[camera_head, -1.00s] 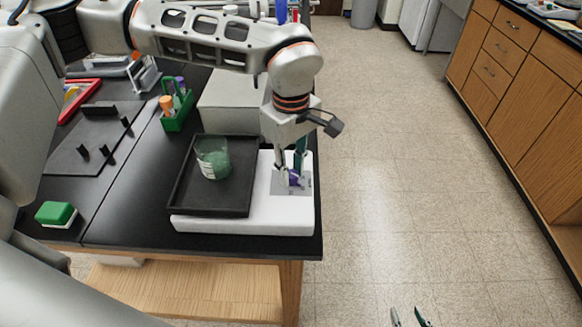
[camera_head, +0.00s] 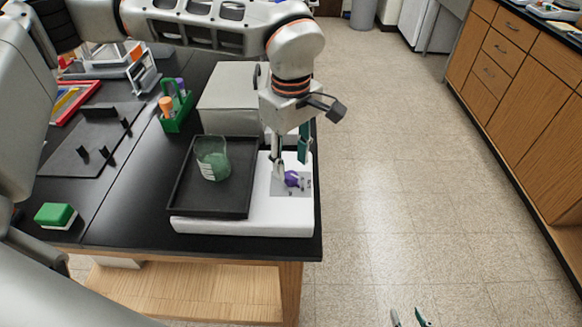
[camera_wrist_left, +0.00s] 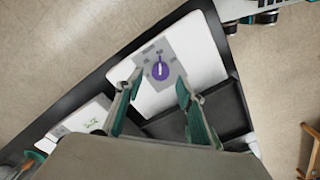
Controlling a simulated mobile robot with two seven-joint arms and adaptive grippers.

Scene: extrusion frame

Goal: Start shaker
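The white shaker (camera_head: 262,222) sits at the table's right front corner with a black tray (camera_head: 182,203) on top. A glass beaker (camera_head: 211,160) with green contents stands in the tray. The shaker's purple round knob (camera_head: 291,179) is on a grey panel (camera_head: 290,192); it also shows in the left wrist view (camera_wrist_left: 160,71) with a white mark across it. My left gripper (camera_head: 290,169) is above the knob, its fingers open on either side in the wrist view (camera_wrist_left: 159,82), apart from it. My right gripper (camera_head: 409,318) is open and empty over the floor at the bottom edge.
A grey box (camera_head: 228,98) stands behind the shaker. A green tube rack (camera_head: 177,123), a black plate with upright pegs (camera_head: 75,138) and a green-topped block (camera_head: 56,214) are to the left. The floor to the right is clear, up to wooden cabinets (camera_head: 535,110).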

